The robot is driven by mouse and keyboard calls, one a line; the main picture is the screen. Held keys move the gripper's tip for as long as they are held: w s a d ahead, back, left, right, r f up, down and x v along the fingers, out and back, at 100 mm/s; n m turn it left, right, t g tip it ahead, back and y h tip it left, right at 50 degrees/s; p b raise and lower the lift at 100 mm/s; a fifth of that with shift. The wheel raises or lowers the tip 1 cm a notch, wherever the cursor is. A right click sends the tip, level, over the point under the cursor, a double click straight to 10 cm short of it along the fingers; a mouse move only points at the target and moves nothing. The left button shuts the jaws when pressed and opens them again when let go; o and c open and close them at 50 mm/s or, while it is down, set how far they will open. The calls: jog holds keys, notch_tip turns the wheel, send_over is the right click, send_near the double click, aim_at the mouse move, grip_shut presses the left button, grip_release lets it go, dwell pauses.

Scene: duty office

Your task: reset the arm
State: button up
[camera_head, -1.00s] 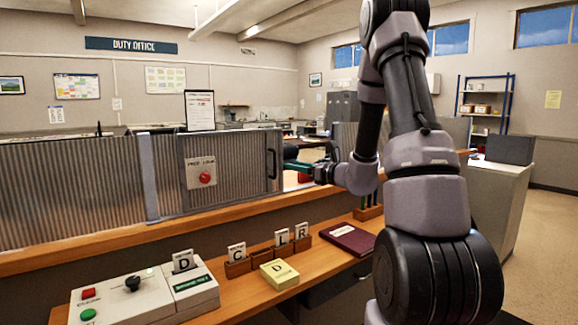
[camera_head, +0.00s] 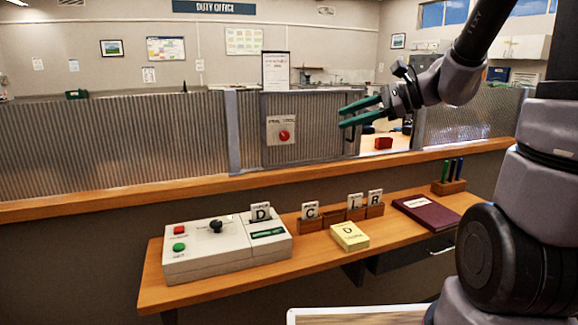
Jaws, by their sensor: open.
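My gripper (camera_head: 352,111) is at the upper right of the middle, its two green fingers pointing left and spread apart with nothing between them. It is in front of the right end of the corrugated sliding panel (camera_head: 305,155), near the panel's dark handle. My arm reaches in from the right side of the picture. The panel carries a white plate with a red round knob (camera_head: 284,135). Whether the fingers touch the panel or handle cannot be told.
The wooden desk (camera_head: 320,262) below holds a control box (camera_head: 205,252), a card rack (camera_head: 333,214), a yellow block (camera_head: 349,236), a maroon book (camera_head: 425,213) and a pen holder (camera_head: 449,186). A red object (camera_head: 383,143) shows through the opening right of the panel.

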jog(key=s+d+n+g+h, duration=0.1)
jog(key=s+d+n+h, duration=0.1)
jog(key=s+n+h, duration=0.6)
jog(key=s+d+r+n+t+h, duration=0.2)
jog(key=s+d+r+n+t, duration=0.1)
jog(key=s+d, duration=0.3)
jog(key=shift+s+d+r+n, duration=0.35)
jog(key=shift+d+r, duration=0.2)
jog(key=shift+d, duration=0.25)
